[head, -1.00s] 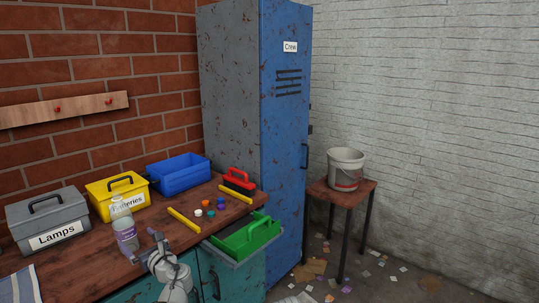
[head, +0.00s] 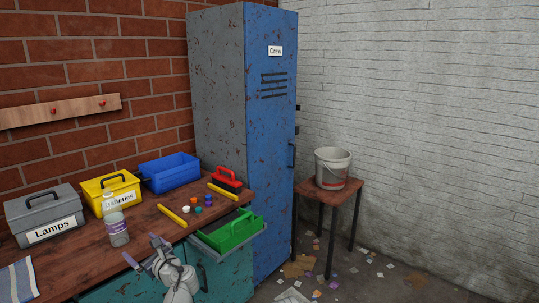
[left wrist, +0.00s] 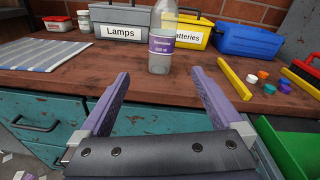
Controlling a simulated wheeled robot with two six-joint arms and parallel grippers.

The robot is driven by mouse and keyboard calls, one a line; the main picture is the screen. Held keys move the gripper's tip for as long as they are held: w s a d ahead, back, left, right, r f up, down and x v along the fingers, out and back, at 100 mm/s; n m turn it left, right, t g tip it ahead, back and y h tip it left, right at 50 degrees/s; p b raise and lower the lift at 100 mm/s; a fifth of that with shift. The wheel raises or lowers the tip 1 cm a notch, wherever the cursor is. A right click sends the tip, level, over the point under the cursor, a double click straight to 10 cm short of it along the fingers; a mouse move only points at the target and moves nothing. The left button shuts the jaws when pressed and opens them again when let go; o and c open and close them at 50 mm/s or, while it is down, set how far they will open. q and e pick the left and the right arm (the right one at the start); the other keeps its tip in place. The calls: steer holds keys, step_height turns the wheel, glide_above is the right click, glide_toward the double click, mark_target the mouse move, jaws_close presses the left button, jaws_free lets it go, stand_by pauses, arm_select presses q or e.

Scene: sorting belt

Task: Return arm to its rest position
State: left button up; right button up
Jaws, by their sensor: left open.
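My left gripper (head: 143,250) is open and empty at the front edge of the workbench (head: 70,262). In the left wrist view its two purple fingers (left wrist: 160,78) are spread apart, with nothing between them. A clear bottle with a purple label (head: 117,228) stands upright on the bench beyond the fingers, apart from them. The bottle (left wrist: 162,38) also shows in the left wrist view, partly covering the yellow Batteries box (left wrist: 196,28). My right gripper is in neither view.
Yellow bars and several coloured caps lie near a green tray (head: 232,232). A blue locker (head: 270,150) stands behind; a bucket (head: 332,168) sits on a stool.

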arm_select(q)
steer(key=s+d+n+g+h+p, duration=0.5)
steer(key=s+d+n+p, duration=0.4)
steer(key=d, duration=0.6)
steer(key=s+d+n+g+h+p, duration=0.5)
steer(key=s+d+n+p, duration=0.5)
steer(key=s+d, duration=0.4)
steer(key=d+h, duration=0.2)
steer(key=shift+d+r+n+g+p, duration=0.25)
steer(key=shift+d+n+g+p, duration=0.05)
steer(key=shift+g+p, duration=0.1)
